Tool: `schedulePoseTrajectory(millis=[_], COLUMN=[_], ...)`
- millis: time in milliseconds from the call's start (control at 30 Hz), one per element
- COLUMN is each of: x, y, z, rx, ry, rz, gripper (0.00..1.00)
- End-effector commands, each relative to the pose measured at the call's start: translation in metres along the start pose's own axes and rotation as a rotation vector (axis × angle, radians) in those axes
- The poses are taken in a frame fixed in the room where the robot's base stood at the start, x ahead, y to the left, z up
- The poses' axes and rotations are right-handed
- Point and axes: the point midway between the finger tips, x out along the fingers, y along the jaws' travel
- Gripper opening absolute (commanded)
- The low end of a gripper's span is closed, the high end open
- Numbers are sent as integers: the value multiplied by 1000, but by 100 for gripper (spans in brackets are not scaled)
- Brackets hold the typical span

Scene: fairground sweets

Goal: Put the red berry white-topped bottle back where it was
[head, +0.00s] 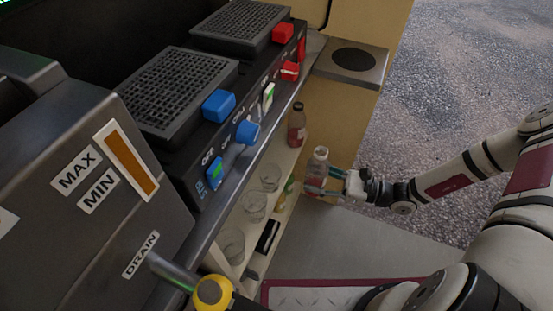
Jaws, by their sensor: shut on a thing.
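The white-topped bottle (319,160) is upright between the fingers of my gripper (320,184), near the right end of the shelf under the machine. Its cap is pale and its body looks reddish and clear; the label is too small to read. My gripper is shut around the bottle's body, with the arm reaching in from the right. The bottle is in front of the shelf (282,172); I cannot tell whether its base touches anything.
A dark-capped bottle (297,126) stands further back on the shelf. Several glass jars (254,206), a small yellow-green item (286,193) and a black item (267,237) line the shelf to the left. The machine's blue and red controls (247,132) overhang it. Gravel ground lies open at right.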

Motion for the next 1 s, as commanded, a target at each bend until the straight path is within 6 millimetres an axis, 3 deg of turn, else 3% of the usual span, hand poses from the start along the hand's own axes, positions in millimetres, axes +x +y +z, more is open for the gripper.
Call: schedulePoseTrajectory(millis=[500,1000], x=[88,116], y=[-72,-95], z=[-13,-19], rx=[-3,1], ry=[-2,-1], rz=[3,1], gripper=[14,14])
